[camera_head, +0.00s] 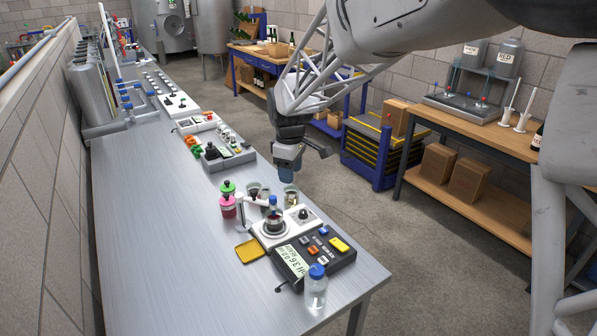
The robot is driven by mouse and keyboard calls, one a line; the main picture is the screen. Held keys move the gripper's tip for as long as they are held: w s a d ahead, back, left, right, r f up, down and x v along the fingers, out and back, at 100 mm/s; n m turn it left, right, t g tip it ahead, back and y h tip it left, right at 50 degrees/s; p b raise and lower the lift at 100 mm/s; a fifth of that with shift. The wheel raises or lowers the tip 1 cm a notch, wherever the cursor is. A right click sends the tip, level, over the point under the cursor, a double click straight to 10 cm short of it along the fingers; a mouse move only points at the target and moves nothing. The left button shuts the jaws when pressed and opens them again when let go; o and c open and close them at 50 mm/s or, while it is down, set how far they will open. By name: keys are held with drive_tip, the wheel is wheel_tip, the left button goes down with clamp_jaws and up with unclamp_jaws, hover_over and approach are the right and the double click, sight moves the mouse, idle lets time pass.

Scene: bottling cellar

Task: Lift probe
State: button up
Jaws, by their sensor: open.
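The vessel sits on a white stirrer-like unit (290,237) near the bench's front right end. The probe's lower end is hard to make out. My gripper (292,163) hangs above and slightly right of the probe, apart from it, pointing down. It is open and appears empty; its fingers are small and partly hidden here.
A black meter (315,258) with a display and coloured buttons is in front. A clear blue-capped bottle (316,287) stands at the bench edge. Green and pink bottles (228,206), small cups (254,190) and a yellow tray (250,251) are close by. The steel bench (165,235) is clear at left.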

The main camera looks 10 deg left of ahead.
drive_tip(key=n, duration=0.2)
hover_over(273, 197)
wheel_tip(273, 197, down, 3)
drive_tip(key=shift+a+r, duration=0.1)
drive_tip(key=shift+f, duration=3.95)
clamp_jaws()
